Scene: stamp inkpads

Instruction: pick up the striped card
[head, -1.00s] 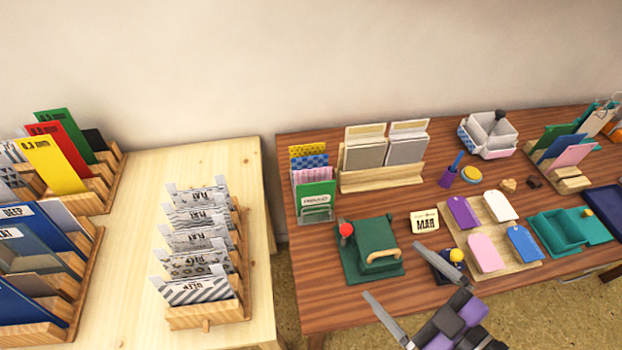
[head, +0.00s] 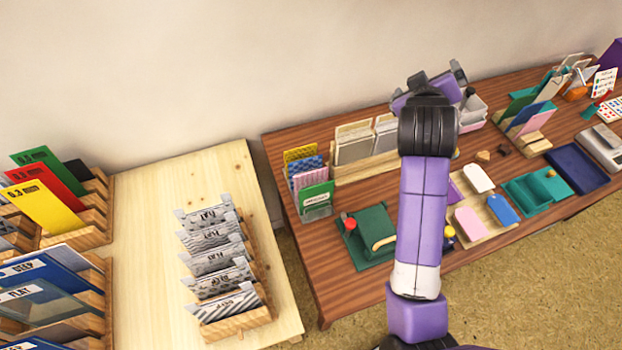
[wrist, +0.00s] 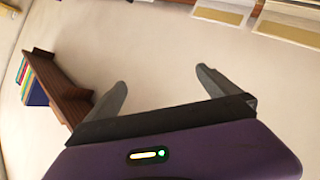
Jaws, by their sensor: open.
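Patterned cards stand in a wooden rack on the pale table at the lower left of the head view. The front one is a grey-and-white diagonally striped card (head: 228,305). A pink card with stripes (head: 308,177) also stands among coloured cards at the left end of the brown table. I cannot tell which is meant. My gripper (head: 435,78) is raised over the back of the brown table, well to the right of both cards. It is open and empty; its spread fingers also show in the wrist view (wrist: 162,82).
A green press (head: 368,235) with a red knob stands in front of the pink card. A wooden holder with beige cards (head: 352,145) is beside it. A gap separates the pale table (head: 150,250) from the brown table (head: 285,215). My arm hides part of the brown table.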

